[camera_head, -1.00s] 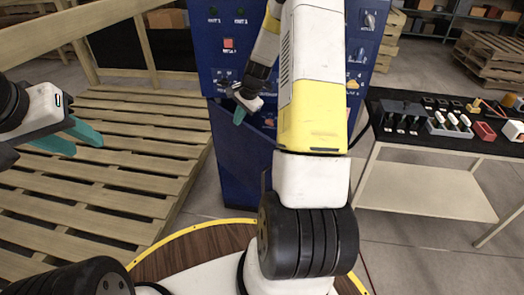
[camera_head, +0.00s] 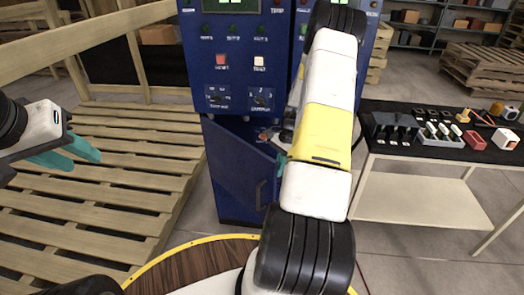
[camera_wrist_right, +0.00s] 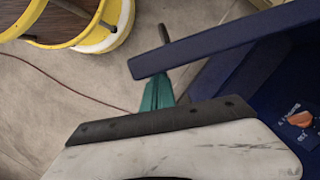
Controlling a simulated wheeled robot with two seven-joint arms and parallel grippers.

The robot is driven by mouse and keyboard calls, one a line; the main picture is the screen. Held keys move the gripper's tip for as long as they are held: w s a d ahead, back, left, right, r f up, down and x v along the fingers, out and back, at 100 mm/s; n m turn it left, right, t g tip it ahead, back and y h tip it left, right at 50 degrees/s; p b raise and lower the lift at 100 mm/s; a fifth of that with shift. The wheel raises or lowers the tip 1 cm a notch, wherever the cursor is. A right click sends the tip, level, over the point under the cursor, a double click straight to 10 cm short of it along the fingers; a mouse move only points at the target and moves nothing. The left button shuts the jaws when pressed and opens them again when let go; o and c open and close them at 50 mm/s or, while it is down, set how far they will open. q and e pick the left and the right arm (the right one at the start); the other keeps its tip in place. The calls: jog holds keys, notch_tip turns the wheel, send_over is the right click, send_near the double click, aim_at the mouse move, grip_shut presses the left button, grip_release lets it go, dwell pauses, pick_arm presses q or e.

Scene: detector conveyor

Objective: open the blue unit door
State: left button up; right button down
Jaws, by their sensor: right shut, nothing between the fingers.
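The blue unit (camera_head: 240,70) stands ahead of me in the head view. Its lower door (camera_head: 235,165) is hinged at the left and stands part open, with its handle (camera_head: 260,194) facing me. My right gripper (camera_head: 281,161) is shut and empty at the door's free edge, partly hidden by my arm. In the right wrist view, its teal fingers (camera_wrist_right: 157,93) are on the inner side of the door (camera_wrist_right: 215,50), close to its free end; contact is unclear. The handle (camera_wrist_right: 164,33) sticks out on the far side. My left gripper (camera_head: 78,155) is open and empty, away at the left.
An orange part (camera_wrist_right: 300,118) shows inside the unit. Wooden pallets (camera_head: 100,190) lie at the left. A table (camera_head: 420,190) with small parts stands at the right. The floor in front of the door looks clear.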

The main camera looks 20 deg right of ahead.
aim_at(270, 183)
jog(key=x, duration=0.5)
jog(key=shift+a+f, duration=0.2)
jog(key=shift+f, duration=0.1)
jog(key=shift+s+a+r, duration=0.1)
jog(key=shift+s+a, duration=0.05)
jog(key=shift+a, duration=0.45)
jog(key=shift+s+a+r, duration=0.1)
jog(key=shift+s+a, duration=0.1)
jog(key=shift+a, duration=0.4)
jog(key=shift+s+a, duration=0.15)
jog(key=shift+a, duration=0.4)
